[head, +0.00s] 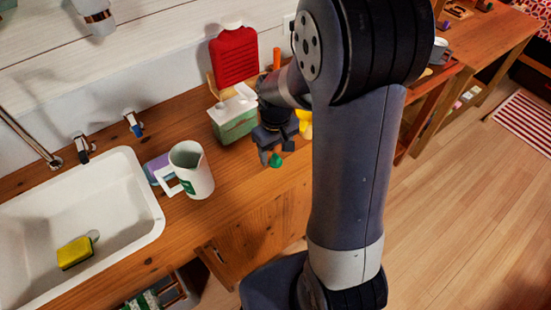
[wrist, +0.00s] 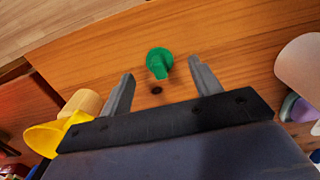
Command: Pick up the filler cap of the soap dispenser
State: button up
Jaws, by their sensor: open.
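A small green cap (head: 275,160), which looks like the filler cap, lies on the wooden counter near its front edge. In the wrist view the green cap (wrist: 159,60) shows a round top with a short tab, just beyond and between the fingertips. My gripper (head: 276,151) points down over the cap. It is open and empty, one finger to each side of the cap in the wrist view (wrist: 161,72); I see no contact. A green and white container (head: 234,118) stands behind and to the left; I cannot tell whether it is the soap dispenser.
A white mug-like pitcher (head: 197,170) stands left of my gripper, beside a white sink (head: 140,235) with a yellow sponge (head: 74,253). A yellow funnel-like thing (wrist: 45,136) is close to the gripper's left in the wrist view. A red bottle (head: 234,57) stands at the wall.

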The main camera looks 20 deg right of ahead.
jog(key=shift+f, duration=1.35)
jog(key=c, duration=1.1)
